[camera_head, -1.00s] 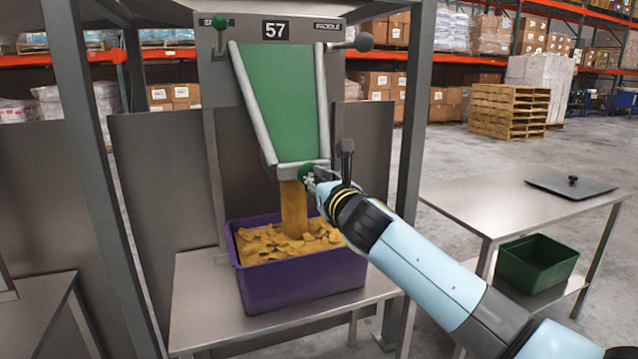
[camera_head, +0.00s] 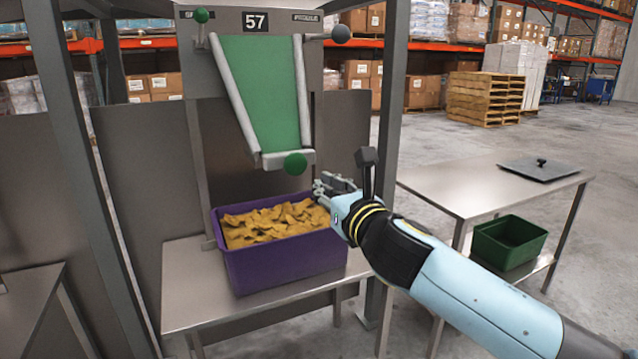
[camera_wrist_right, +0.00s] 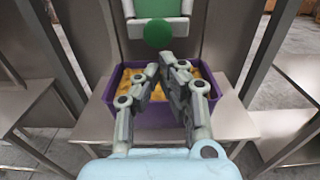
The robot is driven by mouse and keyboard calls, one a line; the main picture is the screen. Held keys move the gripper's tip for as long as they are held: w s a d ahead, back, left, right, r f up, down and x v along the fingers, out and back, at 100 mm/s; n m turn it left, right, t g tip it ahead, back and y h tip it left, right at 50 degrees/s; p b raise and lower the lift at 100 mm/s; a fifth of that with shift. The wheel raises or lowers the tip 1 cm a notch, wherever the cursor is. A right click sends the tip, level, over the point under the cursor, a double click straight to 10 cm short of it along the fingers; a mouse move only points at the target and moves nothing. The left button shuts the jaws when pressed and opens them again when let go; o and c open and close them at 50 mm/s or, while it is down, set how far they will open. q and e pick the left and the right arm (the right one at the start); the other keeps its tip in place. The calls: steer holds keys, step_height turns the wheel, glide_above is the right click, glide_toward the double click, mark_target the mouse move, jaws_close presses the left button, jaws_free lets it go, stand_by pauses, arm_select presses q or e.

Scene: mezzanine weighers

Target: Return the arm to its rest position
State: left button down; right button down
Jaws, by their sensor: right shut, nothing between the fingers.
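My right gripper (camera_head: 330,186) is shut and empty. In the head view it is just right of the purple bin's back right corner, below and right of the green ball knob (camera_head: 295,164) on the chute's lower lip, apart from the knob. In the wrist view the closed fingers (camera_wrist_right: 162,72) show in front of the purple bin (camera_wrist_right: 108,97), with the green knob (camera_wrist_right: 158,34) beyond them. The purple bin (camera_head: 285,267) stands on a steel table, filled with yellow-brown chips (camera_head: 270,225). The green chute (camera_head: 262,95) shows no falling chips. My left gripper is not in view.
Steel posts (camera_head: 392,110) frame the station close to my right arm. A steel table (camera_head: 470,185) at the right bears a dark lid (camera_head: 545,169), with a green bin (camera_head: 508,243) on its shelf. Open floor lies beyond, towards pallets (camera_head: 485,98) and racks.

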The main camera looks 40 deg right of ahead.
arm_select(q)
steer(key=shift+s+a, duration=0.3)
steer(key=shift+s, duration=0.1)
arm_select(e)
steer(key=shift+s, duration=0.1)
